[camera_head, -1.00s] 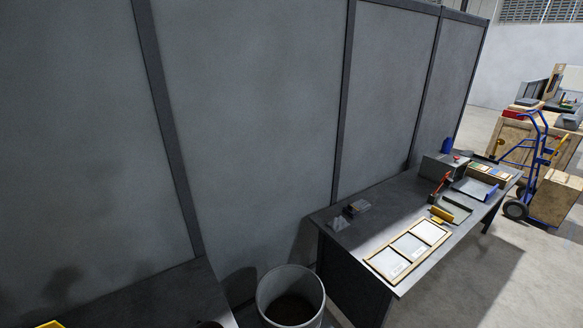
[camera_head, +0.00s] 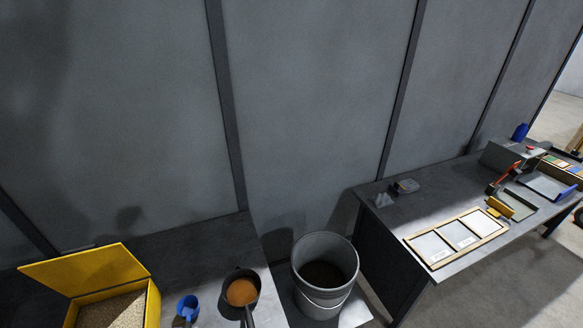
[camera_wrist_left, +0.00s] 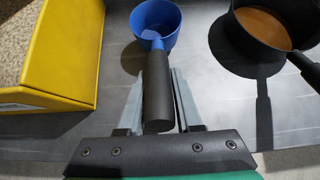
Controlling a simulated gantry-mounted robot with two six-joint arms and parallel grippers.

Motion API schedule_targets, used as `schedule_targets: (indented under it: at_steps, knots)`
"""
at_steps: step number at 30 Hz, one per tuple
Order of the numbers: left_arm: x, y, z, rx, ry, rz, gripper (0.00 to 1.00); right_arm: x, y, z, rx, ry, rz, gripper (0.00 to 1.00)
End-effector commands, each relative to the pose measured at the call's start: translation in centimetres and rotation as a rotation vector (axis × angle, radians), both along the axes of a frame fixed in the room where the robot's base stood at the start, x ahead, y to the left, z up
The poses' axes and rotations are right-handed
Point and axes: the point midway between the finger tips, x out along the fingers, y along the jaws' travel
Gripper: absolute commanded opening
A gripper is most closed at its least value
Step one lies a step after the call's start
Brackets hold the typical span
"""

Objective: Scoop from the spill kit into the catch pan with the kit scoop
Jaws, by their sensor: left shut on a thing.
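The spill kit is a yellow box (camera_head: 152,306) with its lid raised, full of pale granules (camera_head: 112,312), at the lower left of the head view. Its yellow wall (camera_wrist_left: 62,45) is at the left of the wrist view. The kit scoop (camera_head: 188,303) has a blue cup (camera_wrist_left: 156,22) and a dark handle. My left gripper (camera_wrist_left: 158,88) is shut on the scoop's handle, between the kit and a dark round pan. That pan (camera_head: 235,273) has a handle and an orange-brown inside; it also shows in the wrist view (camera_wrist_left: 244,38). My right gripper is not in view.
A grey bucket (camera_head: 325,247) with dark contents stands right of the near bench (camera_head: 190,245). A second table (camera_head: 385,240) at the right holds a framed tray (camera_head: 440,263), a yellow-handled item (camera_head: 499,207) and a blue-edged tray (camera_head: 548,187). Grey wall panels stand behind.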

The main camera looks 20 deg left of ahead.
Motion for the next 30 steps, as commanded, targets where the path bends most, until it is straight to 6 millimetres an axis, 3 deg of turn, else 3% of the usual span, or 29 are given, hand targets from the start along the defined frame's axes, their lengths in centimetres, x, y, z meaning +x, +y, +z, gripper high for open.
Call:
schedule_targets:
  at_steps: [1,2,3,4,6,15,20,30]
  knots:
    - [0.0,0.0,-1.9,0.001,-0.001,0.000,0.00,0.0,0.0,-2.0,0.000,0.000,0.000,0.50]
    - [0.0,0.0,-2.4,0.001,-0.002,-0.001,0.00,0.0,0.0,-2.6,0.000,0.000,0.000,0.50]
    - [-0.1,-0.1,-1.7,0.001,-0.002,-0.002,0.00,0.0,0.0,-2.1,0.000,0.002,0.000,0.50]
    - [-0.4,-0.5,0.5,0.000,-0.002,-0.002,0.00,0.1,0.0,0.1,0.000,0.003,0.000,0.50]
    - [-1.0,-1.1,2.2,0.000,0.000,-0.003,0.00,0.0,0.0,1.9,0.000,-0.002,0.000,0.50]
    - [-2.7,-2.9,6.5,0.000,0.000,-0.001,0.00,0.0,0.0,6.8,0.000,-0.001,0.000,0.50]
    - [-3.2,-3.3,7.2,0.000,0.000,-0.001,0.00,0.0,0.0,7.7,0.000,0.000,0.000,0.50]
    - [-3.2,-3.4,7.1,0.000,-0.001,-0.001,0.00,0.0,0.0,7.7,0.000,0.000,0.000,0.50]
